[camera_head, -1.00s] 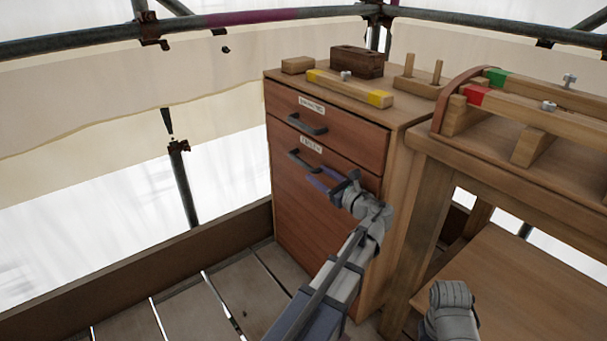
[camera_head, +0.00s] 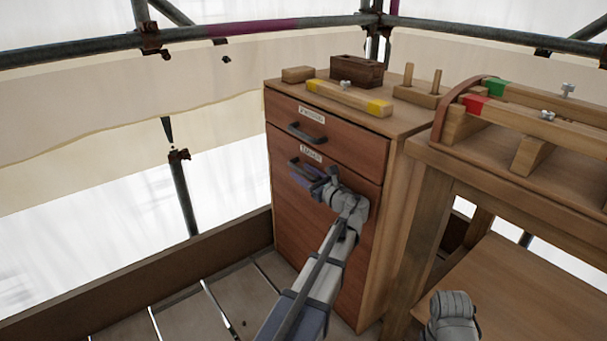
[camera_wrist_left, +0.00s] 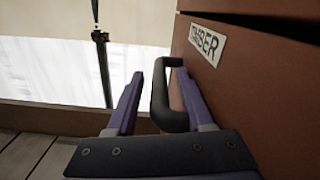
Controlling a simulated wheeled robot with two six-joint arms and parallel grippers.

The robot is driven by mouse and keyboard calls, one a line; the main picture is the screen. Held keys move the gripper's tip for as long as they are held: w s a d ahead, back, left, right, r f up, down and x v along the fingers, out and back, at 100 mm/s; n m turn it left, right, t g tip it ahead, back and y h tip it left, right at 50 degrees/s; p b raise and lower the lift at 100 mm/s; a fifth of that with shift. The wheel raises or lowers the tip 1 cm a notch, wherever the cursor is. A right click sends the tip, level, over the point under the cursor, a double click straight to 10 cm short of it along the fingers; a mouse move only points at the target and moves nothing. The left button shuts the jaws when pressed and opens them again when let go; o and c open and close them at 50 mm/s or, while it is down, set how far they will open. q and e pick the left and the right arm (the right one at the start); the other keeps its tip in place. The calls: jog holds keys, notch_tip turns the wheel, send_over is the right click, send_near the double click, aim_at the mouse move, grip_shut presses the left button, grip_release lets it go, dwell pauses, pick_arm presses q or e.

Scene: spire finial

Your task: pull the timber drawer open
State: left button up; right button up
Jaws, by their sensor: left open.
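The timber drawer (camera_head: 340,165) is the lower one in the brown cabinet, and its front looks flush with the cabinet. Its label (camera_wrist_left: 207,42) reads TIMBER in the left wrist view. Its dark bar handle (camera_wrist_left: 165,100) stands out from the front. My left gripper (camera_head: 300,172) is open at the handle; in the left wrist view its two purple fingers (camera_wrist_left: 155,95) stand on either side of the handle. The right finger is close to the handle, and I cannot tell if it touches. Part of the handle is hidden by the gripper in the head view. My right gripper is not seen.
An upper drawer (camera_head: 330,130) with its own handle sits above. Wooden blocks and a clamp bar (camera_head: 350,98) lie on the cabinet top (camera_head: 405,115). A workbench (camera_head: 420,150) stands close on the right. A low board (camera_head: 140,275) edges the plank floor at left.

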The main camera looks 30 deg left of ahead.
pick_arm(q)
grip_shut()
dwell(0.3)
dwell(1.1)
